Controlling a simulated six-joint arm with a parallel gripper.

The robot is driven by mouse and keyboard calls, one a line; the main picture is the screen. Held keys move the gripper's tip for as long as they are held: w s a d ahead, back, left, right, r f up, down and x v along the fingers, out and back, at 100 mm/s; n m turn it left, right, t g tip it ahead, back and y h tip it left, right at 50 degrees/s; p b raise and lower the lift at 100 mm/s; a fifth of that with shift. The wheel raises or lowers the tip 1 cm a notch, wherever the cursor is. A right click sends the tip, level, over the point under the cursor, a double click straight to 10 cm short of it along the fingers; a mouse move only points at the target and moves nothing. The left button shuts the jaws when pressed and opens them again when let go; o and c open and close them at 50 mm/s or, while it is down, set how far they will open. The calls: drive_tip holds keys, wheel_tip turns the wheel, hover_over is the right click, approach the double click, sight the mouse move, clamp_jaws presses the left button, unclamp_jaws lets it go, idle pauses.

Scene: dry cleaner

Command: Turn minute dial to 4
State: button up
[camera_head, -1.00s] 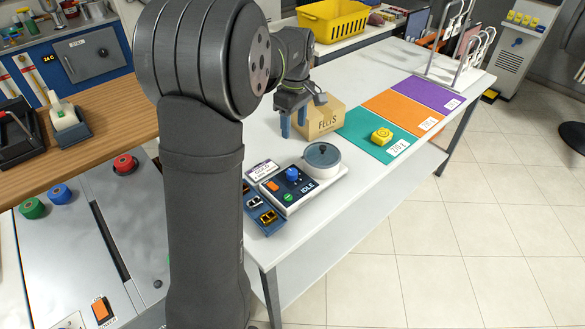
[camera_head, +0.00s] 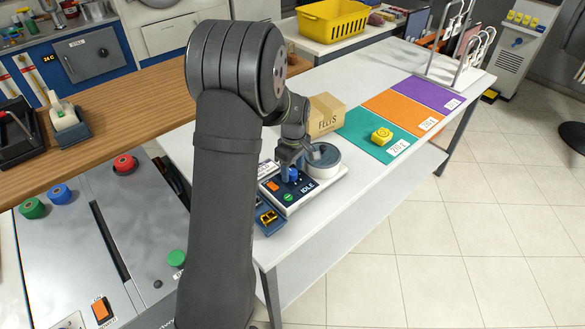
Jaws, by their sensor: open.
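A white control box (camera_head: 317,191) marked IDLE stands on the white table. It carries a blue knob (camera_head: 293,175), an orange switch, a green button and a round grey-lidded pot (camera_head: 323,155). My gripper (camera_head: 291,171) points down at the blue knob, its open fingers around or just above it. The fingers partly hide the knob, and I cannot tell whether they touch it. The knob's markings are too small to read. A yellow round-faced device (camera_head: 382,136) sits on the green mat, away from my gripper.
A cardboard box marked FELTS (camera_head: 326,116) stands just behind the control box. A blue tray with a yellow-and-black item (camera_head: 267,217) lies at its front left. Green (camera_head: 362,146), orange and purple mats lie further right. The table's front strip is clear.

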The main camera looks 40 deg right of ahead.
drive_tip(key=c, duration=1)
drive_tip(key=shift+o, duration=0.2)
drive_tip(key=m, duration=0.4)
drive_tip(key=shift+m, duration=0.4)
drive_tip(key=m, duration=0.5)
drive_tip(key=shift+m, duration=0.3)
drive_tip(key=m, duration=0.9)
drive_tip(key=shift+m, duration=0.3)
